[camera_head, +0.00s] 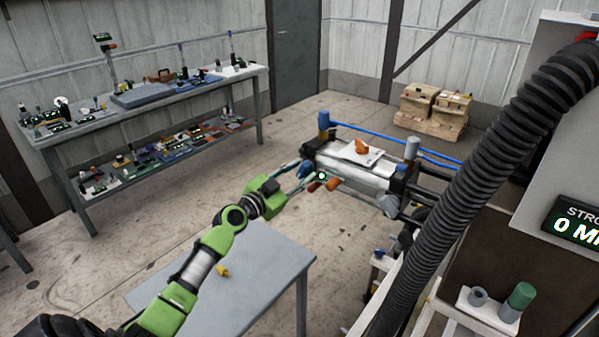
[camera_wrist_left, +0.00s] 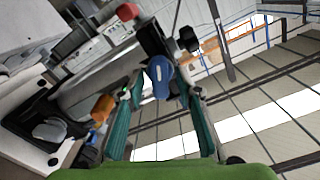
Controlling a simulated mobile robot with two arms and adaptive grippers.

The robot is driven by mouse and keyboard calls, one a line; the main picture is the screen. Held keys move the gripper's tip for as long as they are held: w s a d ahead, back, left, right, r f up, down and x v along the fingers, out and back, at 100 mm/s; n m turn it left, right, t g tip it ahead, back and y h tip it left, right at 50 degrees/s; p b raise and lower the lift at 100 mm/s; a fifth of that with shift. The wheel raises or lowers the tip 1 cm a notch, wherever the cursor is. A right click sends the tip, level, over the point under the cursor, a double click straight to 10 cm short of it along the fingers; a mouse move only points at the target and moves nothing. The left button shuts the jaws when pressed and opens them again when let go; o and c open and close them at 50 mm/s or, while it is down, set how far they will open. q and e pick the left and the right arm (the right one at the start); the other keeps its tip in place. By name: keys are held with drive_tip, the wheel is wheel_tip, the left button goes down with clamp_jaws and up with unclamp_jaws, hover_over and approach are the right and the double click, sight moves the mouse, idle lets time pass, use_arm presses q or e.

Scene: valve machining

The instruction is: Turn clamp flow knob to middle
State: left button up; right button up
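The valve machine (camera_head: 350,172) has a pale body with several small coloured knobs at its left front. A blue knob (camera_head: 306,169) sits at its near left end, and it also shows in the left wrist view (camera_wrist_left: 160,76). I cannot read a label naming the clamp flow knob. My left gripper (camera_head: 304,175) is open, its fingers apart on either side of the blue knob. In the wrist view the left gripper (camera_wrist_left: 166,90) has the knob between its fingertips, with no clear contact. An orange knob (camera_head: 333,184) is beside it. My right gripper is not in view.
A thick black hose (camera_head: 470,180) crosses the right side. A workbench (camera_head: 150,110) with tools is at the back left. Wooden crates (camera_head: 432,112) stand at the back.

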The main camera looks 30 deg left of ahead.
use_arm(q)
clamp_jaws()
drive_tip(key=shift+f+n, duration=0.1)
drive_tip(key=shift+n, duration=0.2)
drive_tip(key=shift+n+b, duration=0.65)
drive_tip(key=shift+n, duration=0.25)
drive_tip(key=n, duration=0.2)
drive_tip(key=shift+n+b, duration=0.3)
drive_tip(key=shift+b, duration=0.05)
drive_tip(key=n, duration=0.8)
drive_tip(key=shift+n, duration=0.3)
